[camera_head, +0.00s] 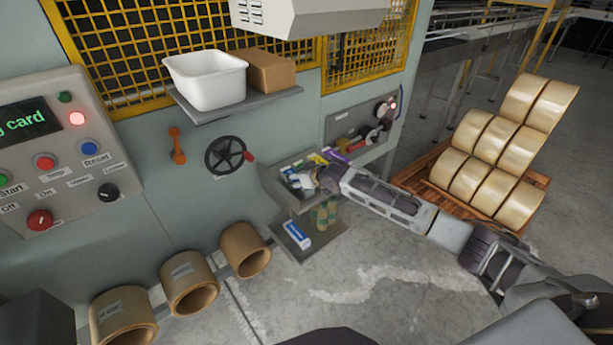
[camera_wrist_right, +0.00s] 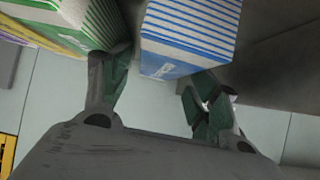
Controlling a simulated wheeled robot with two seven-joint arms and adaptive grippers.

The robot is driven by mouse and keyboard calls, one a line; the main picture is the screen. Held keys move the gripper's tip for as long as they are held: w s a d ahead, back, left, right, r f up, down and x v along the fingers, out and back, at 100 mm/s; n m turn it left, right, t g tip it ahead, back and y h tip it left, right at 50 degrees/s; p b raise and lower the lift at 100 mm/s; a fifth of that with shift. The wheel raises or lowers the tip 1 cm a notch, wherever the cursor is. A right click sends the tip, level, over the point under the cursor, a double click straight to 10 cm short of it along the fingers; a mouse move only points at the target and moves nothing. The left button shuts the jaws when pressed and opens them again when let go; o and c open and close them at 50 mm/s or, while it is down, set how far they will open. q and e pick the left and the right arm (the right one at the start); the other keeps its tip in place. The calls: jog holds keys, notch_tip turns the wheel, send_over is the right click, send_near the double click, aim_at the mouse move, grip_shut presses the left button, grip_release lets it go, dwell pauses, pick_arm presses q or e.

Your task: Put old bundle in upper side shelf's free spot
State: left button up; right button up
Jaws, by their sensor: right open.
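My right gripper (camera_head: 328,178) is at the upper side shelf (camera_head: 296,206), its arm reaching in from the right. In the right wrist view, the gripper (camera_wrist_right: 157,85) is open, with a blue-and-white striped bundle (camera_wrist_right: 188,38) between and just beyond its fingertips. A green-and-white striped bundle (camera_wrist_right: 66,22) sits close beside the left finger. Small packs (camera_head: 297,178) lie on the upper shelf, partly hidden by the gripper. A blue-and-white pack (camera_head: 297,233) lies on the lower side shelf (camera_head: 301,256). I cannot tell which bundle is the old one. My left gripper is out of view.
A white tub (camera_head: 207,80) and a cardboard box (camera_head: 268,70) sit on a higher shelf. A handwheel (camera_head: 226,155) juts out left of the side shelves.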

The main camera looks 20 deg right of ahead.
jog(key=shift+r, duration=0.6)
jog(key=v, duration=1.2)
jog(key=shift+f, duration=0.1)
